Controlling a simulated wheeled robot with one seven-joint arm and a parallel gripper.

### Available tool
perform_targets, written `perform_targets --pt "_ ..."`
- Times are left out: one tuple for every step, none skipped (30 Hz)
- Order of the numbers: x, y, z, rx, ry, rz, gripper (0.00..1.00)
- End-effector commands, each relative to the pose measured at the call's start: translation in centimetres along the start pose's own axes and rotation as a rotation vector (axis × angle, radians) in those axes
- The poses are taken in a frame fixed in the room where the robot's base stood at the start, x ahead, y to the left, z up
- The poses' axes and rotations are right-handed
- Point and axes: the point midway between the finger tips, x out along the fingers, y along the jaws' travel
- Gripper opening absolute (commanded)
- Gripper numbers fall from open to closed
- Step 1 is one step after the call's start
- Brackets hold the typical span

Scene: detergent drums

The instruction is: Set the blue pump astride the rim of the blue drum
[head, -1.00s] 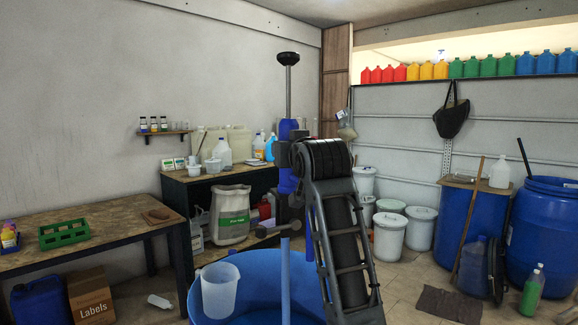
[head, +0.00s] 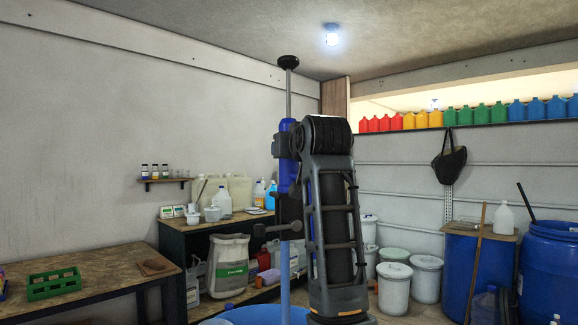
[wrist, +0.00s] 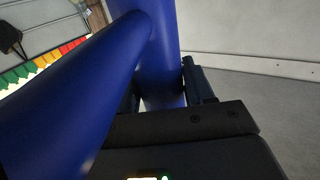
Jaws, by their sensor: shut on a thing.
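The blue pump (head: 287,180) stands upright in the head view, with a black knob on a silver rod at its top and a lighter blue tube at its bottom. A dark side fitting sticks out left low on its body. My gripper (wrist: 165,92) is shut on the pump's blue body; in the head view my arm partly hides this hold. The open blue drum (head: 243,315) shows only as a sliver of rim at the bottom edge. The tube passes in front of or into the drum; its lower end is out of view, so I cannot tell if it touches the rim.
A wooden table (head: 100,270) with a green crate (head: 55,283) stands left. A dark shelf unit (head: 215,232) with bottles is behind the pump. White buckets (head: 394,287) and other blue drums (head: 547,262) stand at right. The air around the pump's top looks clear.

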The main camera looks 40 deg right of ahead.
Motion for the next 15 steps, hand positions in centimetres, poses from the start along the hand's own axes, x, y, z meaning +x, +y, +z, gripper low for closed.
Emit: perform_targets --pt "-0.1 0.0 -1.1 0.001 0.010 0.000 0.00" --pt "-0.1 0.0 -1.5 0.001 0.010 0.000 0.00" --pt "-0.2 0.0 -2.0 0.002 0.010 0.000 0.00" --pt "-0.2 0.0 -2.3 0.002 0.009 0.000 0.00" --pt "-0.2 0.0 -2.6 0.002 0.009 0.000 0.00" --pt "-0.2 0.0 -3.2 0.002 0.010 0.000 0.00" --pt "-0.2 0.0 -3.5 0.002 0.010 0.000 0.00" --pt "-0.2 0.0 -3.9 0.002 0.009 0.000 0.00" --pt "-0.2 0.0 -4.4 0.002 0.009 0.000 0.00" --pt "-0.2 0.0 -4.8 0.002 0.010 0.000 0.00" --pt "-0.3 0.0 -5.1 0.002 0.010 0.000 0.00" --pt "-0.2 0.0 -5.6 0.002 0.010 0.000 0.00" --pt "-0.2 0.0 -6.0 0.002 0.009 0.000 0.00" --pt "-0.2 0.0 -6.3 0.002 0.008 0.000 0.00" --pt "-0.3 0.0 -6.8 0.002 0.008 0.000 0.00"
